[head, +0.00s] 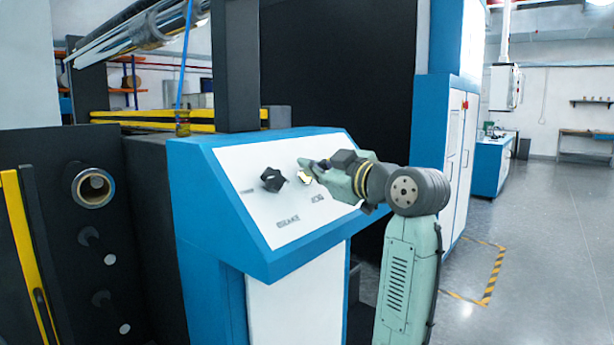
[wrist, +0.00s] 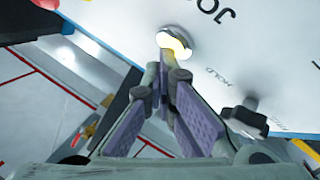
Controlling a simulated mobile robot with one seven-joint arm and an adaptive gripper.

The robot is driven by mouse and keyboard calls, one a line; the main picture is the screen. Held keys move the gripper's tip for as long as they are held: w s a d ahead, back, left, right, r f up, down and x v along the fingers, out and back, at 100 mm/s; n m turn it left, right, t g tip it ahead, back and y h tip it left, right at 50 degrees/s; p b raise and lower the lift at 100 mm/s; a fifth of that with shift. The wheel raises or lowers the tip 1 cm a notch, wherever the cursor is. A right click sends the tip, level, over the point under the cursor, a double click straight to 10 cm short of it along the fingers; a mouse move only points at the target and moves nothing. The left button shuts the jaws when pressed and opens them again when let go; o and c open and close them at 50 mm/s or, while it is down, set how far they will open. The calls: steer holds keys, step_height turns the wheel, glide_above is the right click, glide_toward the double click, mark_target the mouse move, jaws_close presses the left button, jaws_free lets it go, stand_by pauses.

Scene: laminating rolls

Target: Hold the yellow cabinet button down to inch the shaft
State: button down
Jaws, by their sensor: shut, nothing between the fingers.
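The yellow button (head: 306,175) sits on the sloped white panel of the blue cabinet (head: 290,215), partly hidden by my gripper in the head view. In the wrist view the button (wrist: 174,41) shows a bright pale face with a yellow edge, beside the "JOG" lettering. My gripper (head: 305,166) reaches over the panel from the right. Its fingertips (wrist: 166,60) are together with nothing between them, and they overlap the button's near edge in the wrist view. I cannot tell whether the button is pressed in.
A black knob (head: 272,180) stands on the panel left of the button; it also shows in the wrist view (wrist: 245,118) near "HOLD". Dark machine frames and rollers (head: 93,186) stand at the left. Open grey floor (head: 530,230) lies to the right.

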steer(key=shift+s+d+r+p, duration=0.35)
steer(key=shift+d+r, duration=0.1)
steer(key=shift+r, duration=0.1)
steer(key=s+d+r+p, duration=0.2)
steer(key=d+r, duration=0.1)
steer(key=shift+r, duration=0.25)
stand_by(0.6)
stand_by(0.6)
